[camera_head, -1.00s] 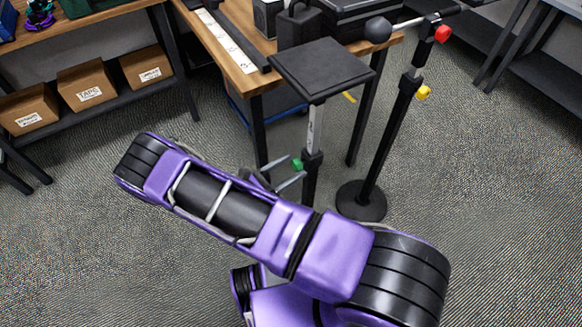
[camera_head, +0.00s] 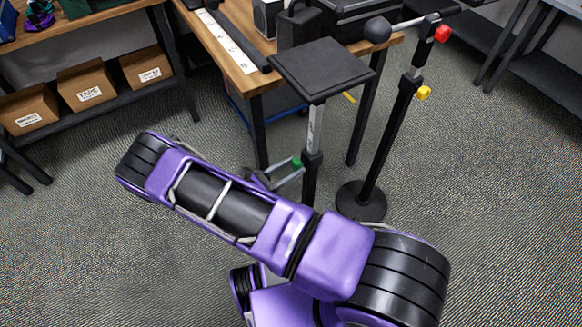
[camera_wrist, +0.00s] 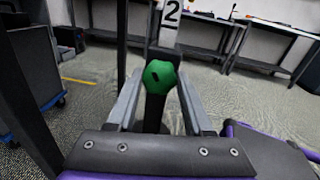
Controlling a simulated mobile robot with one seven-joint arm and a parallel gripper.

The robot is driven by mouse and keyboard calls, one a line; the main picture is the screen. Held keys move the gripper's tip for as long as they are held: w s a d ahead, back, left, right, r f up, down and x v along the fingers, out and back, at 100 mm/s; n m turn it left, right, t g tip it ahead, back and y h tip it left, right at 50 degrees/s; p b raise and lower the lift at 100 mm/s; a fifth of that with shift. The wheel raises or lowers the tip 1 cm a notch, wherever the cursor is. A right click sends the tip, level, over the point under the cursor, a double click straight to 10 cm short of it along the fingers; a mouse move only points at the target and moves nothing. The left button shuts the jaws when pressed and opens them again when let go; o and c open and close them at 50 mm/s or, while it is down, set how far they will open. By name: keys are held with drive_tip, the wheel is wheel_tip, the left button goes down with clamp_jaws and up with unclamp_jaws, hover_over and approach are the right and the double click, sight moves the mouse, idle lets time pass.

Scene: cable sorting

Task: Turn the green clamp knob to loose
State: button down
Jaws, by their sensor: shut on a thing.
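The green clamp knob (camera_head: 296,162) sits on the post of the black stand (camera_head: 312,165), below its flat square top. In the wrist view the knob (camera_wrist: 160,76) faces me, rounded and faceted, with a small dark mark left of its middle. My gripper (camera_head: 288,171) is at the knob, mostly behind my purple arm in the head view. In the wrist view the two grey fingers of my gripper (camera_wrist: 160,88) lie on either side of the knob and are shut on it. The finger contact itself is partly hidden by the knob.
A pole stand with a red knob (camera_head: 442,33), a yellow knob (camera_head: 424,93) and a round base (camera_head: 360,201) stands to the right. A wooden table (camera_head: 238,75) is behind. A shelf with cardboard boxes (camera_head: 86,86) is at the left. The floor in front is clear.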

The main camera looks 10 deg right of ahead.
drive_tip(key=n, duration=0.6)
drive_tip(key=shift+n+g, duration=0.3)
drive_tip(key=n+g, duration=0.1)
drive_tip(key=n, duration=0.5)
drive_tip(key=shift+w+a+r, duration=0.1)
drive_tip(key=shift+n, duration=0.3)
idle(0.3)
drive_tip(key=shift+c, duration=1.5)
unclamp_jaws()
drive_tip(key=v, duration=1.7)
drive_tip(key=shift+r, duration=0.35)
